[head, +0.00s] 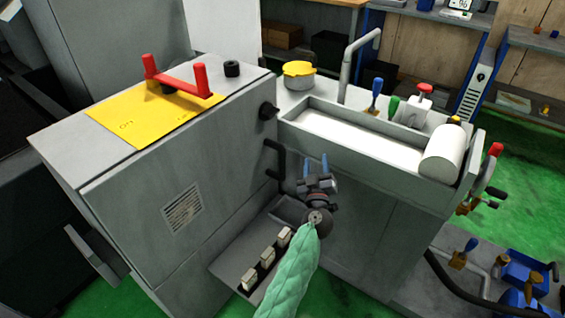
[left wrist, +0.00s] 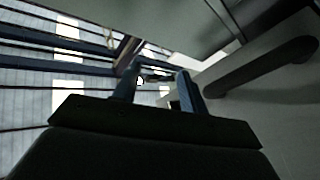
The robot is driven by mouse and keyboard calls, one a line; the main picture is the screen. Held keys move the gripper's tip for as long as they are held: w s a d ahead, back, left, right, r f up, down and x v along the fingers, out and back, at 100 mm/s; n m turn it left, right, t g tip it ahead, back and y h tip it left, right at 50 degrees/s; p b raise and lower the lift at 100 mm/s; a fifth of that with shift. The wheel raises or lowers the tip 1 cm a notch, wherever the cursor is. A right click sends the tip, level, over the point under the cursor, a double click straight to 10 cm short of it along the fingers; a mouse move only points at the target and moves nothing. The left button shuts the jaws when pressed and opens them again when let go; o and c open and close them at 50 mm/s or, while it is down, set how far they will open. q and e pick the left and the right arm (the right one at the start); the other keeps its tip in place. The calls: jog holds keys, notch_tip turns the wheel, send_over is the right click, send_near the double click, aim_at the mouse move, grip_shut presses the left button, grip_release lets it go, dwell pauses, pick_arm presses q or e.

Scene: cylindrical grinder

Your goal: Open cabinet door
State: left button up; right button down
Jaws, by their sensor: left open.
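The grey cabinet (head: 150,200) stands at the left in the head view, with a vent on its broad side face. A dark bar handle (head: 276,160) is fixed by its ends near the right edge of that face. My left gripper (head: 315,168) has blue fingers and is open and empty, a little to the right of the handle and apart from it. In the left wrist view a dark handle (left wrist: 262,66) shows to the right of the two fingers (left wrist: 155,80), on a grey panel, not between them. My right gripper is in neither view.
A yellow plate (head: 130,120) with a red handle (head: 178,77) lies on the cabinet top. Below the gripper is a ledge with light switches (head: 267,257). A machine tray with a white roller (head: 444,152) stands to the right. Green floor (head: 340,298) shows at the bottom.

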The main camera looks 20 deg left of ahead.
aim_at(284, 164)
pick_arm(q)
jog(key=a+f+g+y, duration=0.1)
jog(key=a+g+y, duration=0.1)
jog(key=s+a+f+g+y, duration=0.1)
jog(key=a+f+y, duration=0.1)
jog(key=a, duration=0.1)
jog(key=s+a+f+g+y, duration=0.1)
jog(key=a+f+g+y, duration=0.1)
jog(key=shift+a+m+g, duration=0.3)
jog(key=shift+m, duration=0.1)
jog(key=shift+x, duration=3.55)
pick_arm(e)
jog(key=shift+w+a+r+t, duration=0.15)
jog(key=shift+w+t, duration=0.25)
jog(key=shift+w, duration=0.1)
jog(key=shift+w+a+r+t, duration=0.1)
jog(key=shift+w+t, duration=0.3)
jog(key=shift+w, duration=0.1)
pick_arm(q)
jog(key=shift+r, duration=0.1)
grip_shut()
